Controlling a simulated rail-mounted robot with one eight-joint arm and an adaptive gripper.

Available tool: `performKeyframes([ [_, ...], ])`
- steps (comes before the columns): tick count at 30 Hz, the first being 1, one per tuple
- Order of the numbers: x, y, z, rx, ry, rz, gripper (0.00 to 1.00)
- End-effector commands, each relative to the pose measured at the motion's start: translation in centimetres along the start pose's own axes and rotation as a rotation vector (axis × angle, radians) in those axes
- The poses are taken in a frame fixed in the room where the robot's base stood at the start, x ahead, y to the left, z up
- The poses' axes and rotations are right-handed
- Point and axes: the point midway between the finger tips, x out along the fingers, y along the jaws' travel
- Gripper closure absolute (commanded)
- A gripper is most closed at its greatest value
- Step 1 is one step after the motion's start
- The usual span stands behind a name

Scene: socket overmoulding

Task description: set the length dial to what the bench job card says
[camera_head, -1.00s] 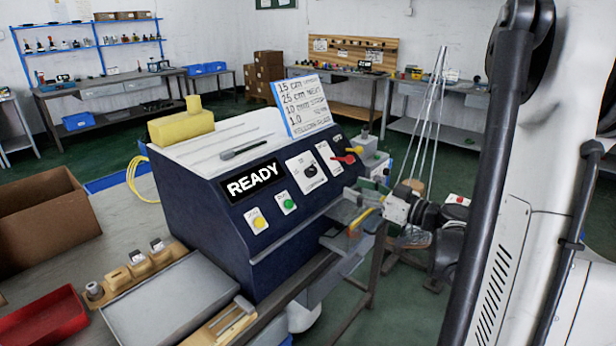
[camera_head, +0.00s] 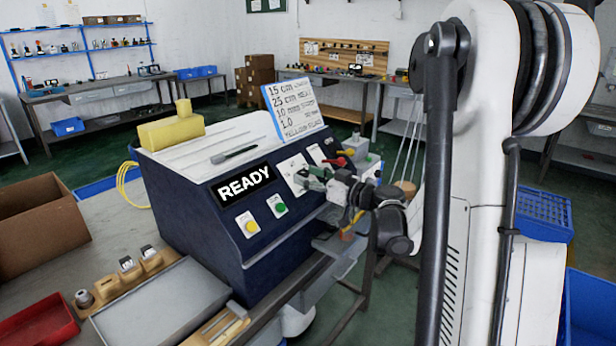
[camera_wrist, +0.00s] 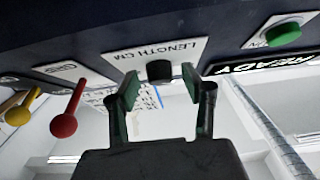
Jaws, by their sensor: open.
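The length dial is a black knob (camera_wrist: 159,70) on a white plate (camera_wrist: 187,50) marked LENGTH CM, upside down in the wrist view. My gripper (camera_wrist: 161,88) is open, with its green-padded fingers to either side of the knob; I cannot tell whether they touch it. In the head view my gripper (camera_head: 316,181) is at the panel and hides the knob; its setting is not readable. The handwritten job card (camera_head: 294,107) stands on top of the dark blue machine (camera_head: 190,200). Its lines seem to start 15 cm, 25 cm, 10 mm and 1.0; the rest is blurred.
A READY display (camera_head: 246,182), a yellow button (camera_head: 247,224) and a green button (camera_head: 276,205) are left of my gripper. A red lever (camera_wrist: 68,112) and a yellow lever (camera_wrist: 23,107) stick out beside the dial. A grey tray (camera_head: 165,305) lies in front.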

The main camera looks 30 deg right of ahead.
Motion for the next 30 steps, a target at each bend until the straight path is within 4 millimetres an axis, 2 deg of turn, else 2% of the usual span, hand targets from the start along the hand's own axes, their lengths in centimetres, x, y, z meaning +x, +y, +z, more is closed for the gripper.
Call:
performKeyframes([
  [8, 0.13, 0.01, 0.0, 0.0, 0.0, 0.0, 0.56],
  [18, 0.1, 0.0, 0.0, 0.0, 0.0, 0.0, 1.0],
  [30, 0.09, -0.17, 0.08, 0.056, 0.0, 0.053, 1.0],
])
